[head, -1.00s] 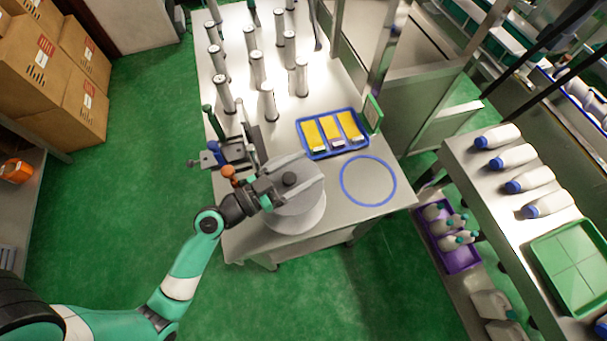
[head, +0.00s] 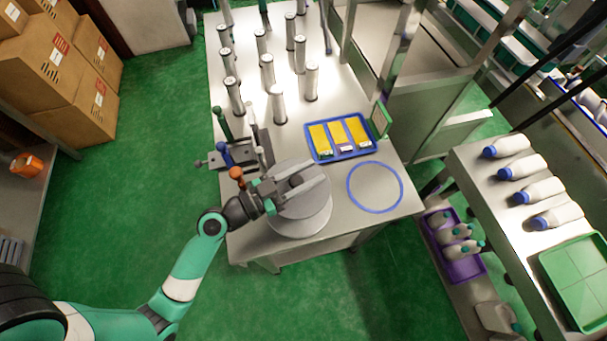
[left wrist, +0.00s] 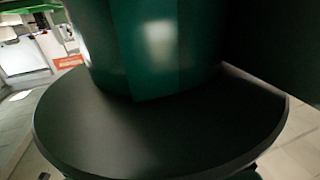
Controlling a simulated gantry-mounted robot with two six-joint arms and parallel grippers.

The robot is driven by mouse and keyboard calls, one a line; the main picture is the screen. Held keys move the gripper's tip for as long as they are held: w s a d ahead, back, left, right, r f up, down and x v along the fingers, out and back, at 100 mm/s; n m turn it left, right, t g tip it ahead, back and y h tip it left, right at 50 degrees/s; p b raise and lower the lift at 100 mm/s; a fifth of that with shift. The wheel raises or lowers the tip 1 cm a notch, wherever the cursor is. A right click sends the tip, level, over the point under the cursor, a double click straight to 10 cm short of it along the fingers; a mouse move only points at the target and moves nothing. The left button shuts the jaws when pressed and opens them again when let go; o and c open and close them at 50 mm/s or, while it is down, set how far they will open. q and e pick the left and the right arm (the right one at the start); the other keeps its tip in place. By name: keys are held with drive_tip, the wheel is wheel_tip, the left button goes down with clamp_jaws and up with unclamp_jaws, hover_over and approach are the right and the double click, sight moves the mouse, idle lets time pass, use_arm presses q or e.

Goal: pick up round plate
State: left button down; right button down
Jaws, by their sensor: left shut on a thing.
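The round plate (head: 305,218) is a grey disc at the near edge of the metal table, partly hidden under my left gripper. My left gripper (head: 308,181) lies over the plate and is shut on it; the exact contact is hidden. I cannot tell whether the plate touches the table. In the left wrist view a dark round plate (left wrist: 150,140) fills the lower part, with a dark green cylindrical shape (left wrist: 150,45) standing over it. My right gripper is not in view.
A blue ring (head: 375,208) marks a bare spot on the table right of the plate. A blue tray (head: 340,157) with yellow packs lies behind it. A clamp fixture with an orange knob (head: 237,173) stands close left of my gripper. Several metal cylinders (head: 277,104) stand farther back.

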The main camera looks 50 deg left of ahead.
use_arm(q)
drive_tip(key=shift+r, duration=0.55)
wheel_tip(320, 180, up, 3)
drive_tip(key=shift+s+f+p, duration=0.1)
drive_tip(key=shift+s+p, duration=0.05)
drive_tip(key=shift+p, duration=0.85)
drive_tip(key=s+d+r+p, duration=0.1)
drive_tip(key=s+r+p, duration=0.2)
drive_tip(key=s, duration=0.3)
drive_tip(key=s+d+r+p, duration=0.2)
drive_tip(key=s+r+p, duration=0.1)
drive_tip(key=s+r, duration=0.3)
drive_tip(key=shift+s+d, duration=0.15)
drive_tip(key=shift+s, duration=0.55)
